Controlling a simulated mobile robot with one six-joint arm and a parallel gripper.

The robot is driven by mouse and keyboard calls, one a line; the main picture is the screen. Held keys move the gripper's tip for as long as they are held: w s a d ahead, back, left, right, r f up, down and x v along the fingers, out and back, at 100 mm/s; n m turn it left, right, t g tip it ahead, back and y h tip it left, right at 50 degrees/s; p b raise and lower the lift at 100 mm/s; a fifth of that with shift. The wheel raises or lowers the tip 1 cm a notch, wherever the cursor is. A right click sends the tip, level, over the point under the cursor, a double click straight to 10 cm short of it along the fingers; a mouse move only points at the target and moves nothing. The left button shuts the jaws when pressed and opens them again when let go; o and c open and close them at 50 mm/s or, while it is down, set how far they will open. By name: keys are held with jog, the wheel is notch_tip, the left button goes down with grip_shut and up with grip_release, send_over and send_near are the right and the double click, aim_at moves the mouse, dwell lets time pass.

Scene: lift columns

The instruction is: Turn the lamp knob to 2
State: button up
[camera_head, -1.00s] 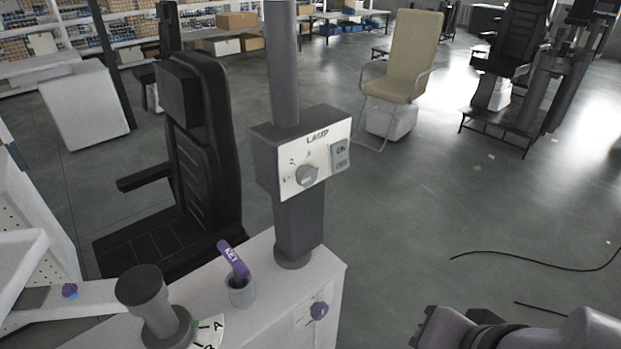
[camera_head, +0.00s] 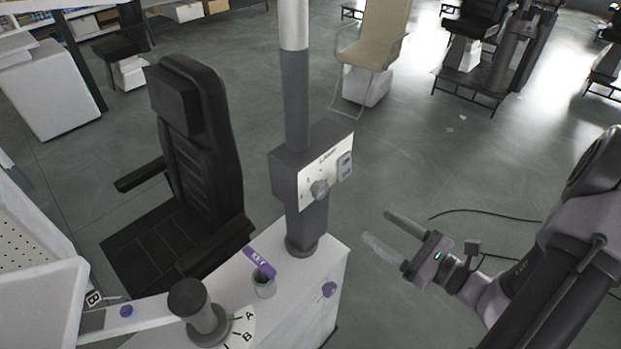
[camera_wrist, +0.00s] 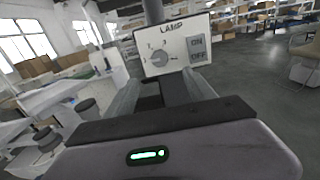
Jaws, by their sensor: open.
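The lamp box (camera_head: 287,178) is dark with a pale front panel labelled LAMP, mounted on a column. Its round grey knob (camera_head: 320,188) sits on the panel's lower left part, with small position marks around it; I cannot tell which mark it points to. An ON/OFF switch (camera_head: 345,166) is right of the knob. In the wrist view the knob (camera_wrist: 160,58) appears ahead, between and beyond my fingers. My gripper (camera_head: 377,227) is open and empty, to the right of and lower than the lamp box in the head view, apart from the knob.
A white console (camera_head: 318,272) carries the column, a dark lever (camera_head: 190,300) with an A/B dial, and a purple key (camera_head: 259,260) in a grey holder. A black seat (camera_head: 195,140) stands behind. The floor right of the console is mostly clear, with cables.

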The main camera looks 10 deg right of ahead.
aim_at(323, 191)
jog(key=x, duration=1.6)
jog(key=shift+f+p, duration=0.1)
jog(key=shift+p, duration=0.25)
jog(key=c, duration=1.3)
